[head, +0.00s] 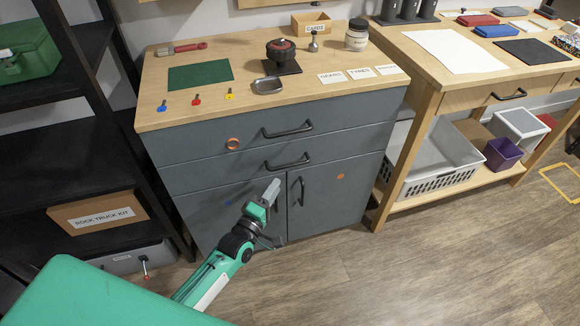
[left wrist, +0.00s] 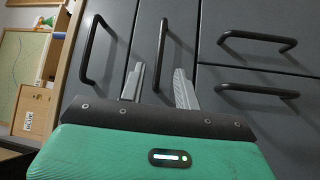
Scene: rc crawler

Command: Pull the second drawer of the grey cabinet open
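The grey cabinet (head: 345,130) has two wide drawers above a pair of doors. Its second drawer (head: 215,172) looks closed, with a dark bar handle (head: 287,162). In the left wrist view, which is turned sideways, that handle (left wrist: 163,45) lies in the picture between the two finger lines. My left gripper (head: 270,191) is open and empty, in front of the doors and just below the second drawer's handle in the head view. Its two grey fingers (left wrist: 159,88) stand apart. I see no contact with the handle. My right gripper is not in view.
The top drawer's handle (head: 287,130) is just above. A door handle (head: 302,190) is close right of my gripper. Small items and a green mat (head: 200,75) lie on the cabinet top. A black shelf stands left, a wooden workbench (head: 470,75) right.

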